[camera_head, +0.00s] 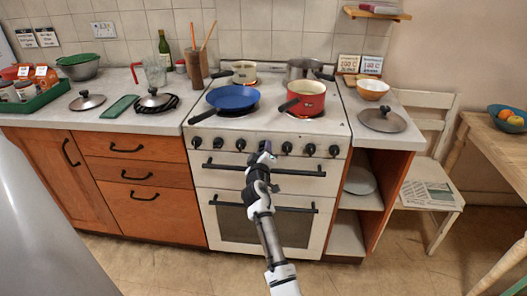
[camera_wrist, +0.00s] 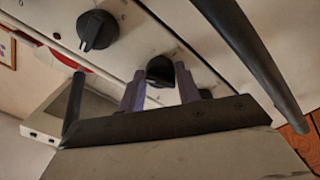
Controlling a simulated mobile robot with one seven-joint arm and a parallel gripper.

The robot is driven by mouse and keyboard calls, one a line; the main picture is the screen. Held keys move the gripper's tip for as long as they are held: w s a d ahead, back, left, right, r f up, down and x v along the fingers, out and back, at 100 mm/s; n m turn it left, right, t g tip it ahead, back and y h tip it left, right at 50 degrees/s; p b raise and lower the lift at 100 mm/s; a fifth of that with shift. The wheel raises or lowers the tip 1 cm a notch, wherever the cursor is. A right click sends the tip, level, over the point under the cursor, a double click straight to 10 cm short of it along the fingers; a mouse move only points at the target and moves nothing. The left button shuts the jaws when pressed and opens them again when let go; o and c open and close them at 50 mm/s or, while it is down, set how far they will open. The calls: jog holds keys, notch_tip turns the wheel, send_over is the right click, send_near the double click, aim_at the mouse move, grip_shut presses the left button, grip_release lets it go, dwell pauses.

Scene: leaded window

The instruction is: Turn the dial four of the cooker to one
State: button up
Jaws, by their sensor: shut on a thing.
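The white cooker (camera_head: 225,178) has a row of black dials along its front panel. My gripper (camera_head: 265,150) is at the middle of this row and covers the fourth dial from the left in the head view. In the wrist view, my gripper's two fingers (camera_wrist: 160,80) are on either side of a black dial (camera_wrist: 160,66) and shut on it. The dial's pointer and markings are hidden, so its setting cannot be read. A neighbouring dial (camera_wrist: 97,30) is free of the fingers. Other dials show left (camera_head: 241,144) and right (camera_head: 287,148) of my gripper.
An oven handle (camera_wrist: 250,55) runs close beside my gripper; the upper handle (camera_head: 300,172) lies just below the dials. A blue pan (camera_head: 232,97), a red pot (camera_head: 307,97) and other pots stand on the hob. The floor (camera_head: 185,262) before the cooker is clear.

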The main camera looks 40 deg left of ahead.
jog(key=shift+n, duration=0.7)
jog(key=o, duration=1)
jog(key=shift+s, duration=0.1)
jog(key=b+v, duration=0.1)
jog(key=v, duration=1.2)
jog(key=shift+s+d, duration=0.15)
jog(key=shift+s, duration=0.15)
